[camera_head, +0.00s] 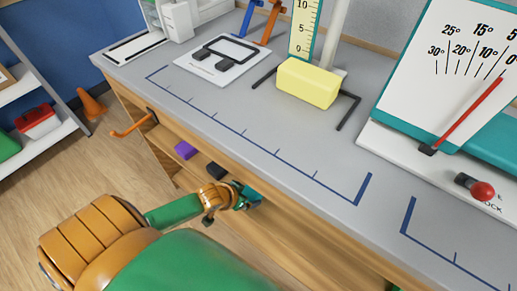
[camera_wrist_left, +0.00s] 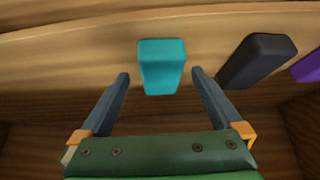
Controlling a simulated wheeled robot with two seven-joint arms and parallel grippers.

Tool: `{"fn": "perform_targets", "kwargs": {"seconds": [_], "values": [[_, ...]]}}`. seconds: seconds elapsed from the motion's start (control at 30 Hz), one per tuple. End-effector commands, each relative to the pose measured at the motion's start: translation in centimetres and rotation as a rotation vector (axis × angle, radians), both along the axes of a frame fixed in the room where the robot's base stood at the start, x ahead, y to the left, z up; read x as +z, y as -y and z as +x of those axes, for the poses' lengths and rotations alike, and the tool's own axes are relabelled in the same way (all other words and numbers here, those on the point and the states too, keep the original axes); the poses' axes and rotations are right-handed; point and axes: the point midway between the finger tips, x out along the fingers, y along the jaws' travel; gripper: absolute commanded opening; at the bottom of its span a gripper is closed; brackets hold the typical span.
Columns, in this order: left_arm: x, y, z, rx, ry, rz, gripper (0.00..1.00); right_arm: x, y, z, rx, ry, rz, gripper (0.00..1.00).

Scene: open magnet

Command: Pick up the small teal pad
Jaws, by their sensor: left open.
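The small teal pad (camera_wrist_left: 161,66) is a block on the wooden front of the bench in the left wrist view. In the head view the teal pad (camera_head: 252,193) shows only in part, behind my left gripper (camera_head: 238,198). My left gripper (camera_wrist_left: 160,76) is open and empty, with its two dark fingers to either side of the pad in the picture. The fingertips reach about the pad's height in the picture; I cannot tell how deep they are around it. My right gripper is not in view.
A black pad (camera_wrist_left: 257,60) and a purple pad (camera_head: 185,150) sit in line beside the teal one on the bench front. An orange hook (camera_head: 133,126) sticks out farther left. The grey bench top (camera_head: 230,120) overhangs above, carrying a yellow block (camera_head: 308,83) and a dial device (camera_head: 455,70).

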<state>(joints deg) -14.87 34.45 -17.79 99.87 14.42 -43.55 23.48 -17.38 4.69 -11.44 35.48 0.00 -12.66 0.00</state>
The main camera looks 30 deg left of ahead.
Motion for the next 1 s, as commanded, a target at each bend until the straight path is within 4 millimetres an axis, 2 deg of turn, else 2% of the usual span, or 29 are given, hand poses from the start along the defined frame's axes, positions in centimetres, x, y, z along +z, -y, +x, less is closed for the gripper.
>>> {"fn": "perform_targets", "kwargs": {"seconds": [0.1,0.27,0.4,0.5,0.77,1.0], "values": [[-0.1,0.2,2.0,0.001,0.003,-0.001,1.00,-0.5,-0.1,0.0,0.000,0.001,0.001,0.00],[-0.1,0.3,3.6,-0.001,0.003,-0.001,1.00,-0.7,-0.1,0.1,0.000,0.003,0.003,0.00],[-3.0,0.4,5.2,0.000,0.000,0.000,1.00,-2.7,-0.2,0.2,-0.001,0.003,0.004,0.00],[-4.1,0.5,6.1,0.000,0.001,-0.001,1.00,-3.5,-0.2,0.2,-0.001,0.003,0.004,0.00],[-4.2,0.5,6.3,-0.002,0.000,0.001,1.00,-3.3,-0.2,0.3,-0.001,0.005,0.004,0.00],[-4.2,0.5,6.3,-0.001,0.000,0.001,0.35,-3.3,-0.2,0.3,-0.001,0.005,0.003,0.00]]}}
